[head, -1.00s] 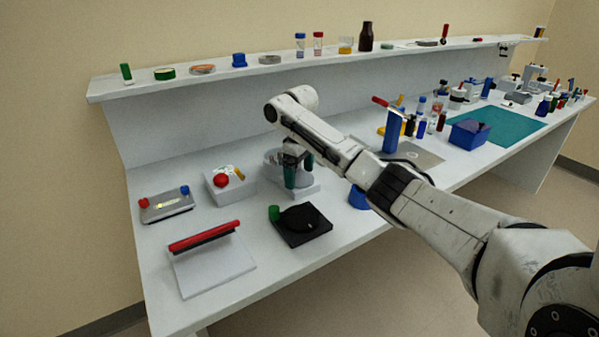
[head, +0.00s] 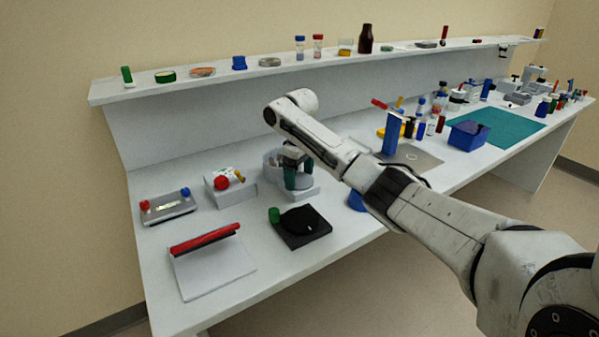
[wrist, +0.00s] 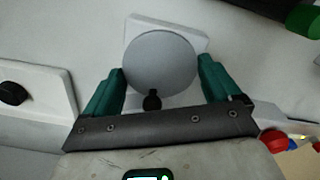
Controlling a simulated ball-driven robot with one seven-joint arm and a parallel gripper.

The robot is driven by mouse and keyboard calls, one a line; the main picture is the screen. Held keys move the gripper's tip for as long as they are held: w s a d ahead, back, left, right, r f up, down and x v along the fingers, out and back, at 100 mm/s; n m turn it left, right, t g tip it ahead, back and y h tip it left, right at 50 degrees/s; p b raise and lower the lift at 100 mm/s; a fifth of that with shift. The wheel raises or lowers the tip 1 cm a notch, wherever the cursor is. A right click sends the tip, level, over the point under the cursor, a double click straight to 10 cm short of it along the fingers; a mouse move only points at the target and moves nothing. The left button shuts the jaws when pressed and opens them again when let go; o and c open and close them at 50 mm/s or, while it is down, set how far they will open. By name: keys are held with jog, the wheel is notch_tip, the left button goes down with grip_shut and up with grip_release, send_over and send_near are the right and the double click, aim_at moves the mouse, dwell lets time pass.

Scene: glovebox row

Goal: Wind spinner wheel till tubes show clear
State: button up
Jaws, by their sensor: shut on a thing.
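The spinner wheel, a round grey disc (wrist: 160,58) with a small black knob (wrist: 152,101) at its near edge, sits on a pale base in the wrist view. My gripper (wrist: 161,68) is shut on the disc, one green finger at each side. In the head view my gripper (head: 298,176) is low over the grey spinner (head: 273,160) at the middle of the bench's left part. My fingers and wrist hide much of the spinner there. I cannot make out the tubes or whether they are clear.
A black device with a green knob (head: 302,226) stands in front of the spinner. A white box with a red knob (head: 230,186) is to its left. A red-handled plate (head: 212,262) is at front left. A blue box (head: 468,135) lies right.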

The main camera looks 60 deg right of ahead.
aim_at(299, 179)
jog(key=m+p, duration=0.1)
jog(key=p, duration=0.1)
jog(key=m+p, duration=0.1)
jog(key=p, duration=0.1)
jog(key=shift+a+r+m, duration=0.1)
jog(key=shift+r+m, duration=0.2)
jog(key=shift+m, duration=0.1)
jog(key=m+p, duration=0.2)
jog(key=shift+f+m+p, duration=0.1)
jog(key=shift+m+p, duration=0.2)
jog(key=shift+m, duration=0.1)
jog(key=m+p, duration=0.3)
jog(key=m, duration=0.3)
jog(key=shift+f, duration=0.15)
jog(key=o, duration=0.8)
jog(key=shift+c, duration=0.2)
notch_tip(299, 179, up, 11)
jog(key=shift+b, duration=0.3)
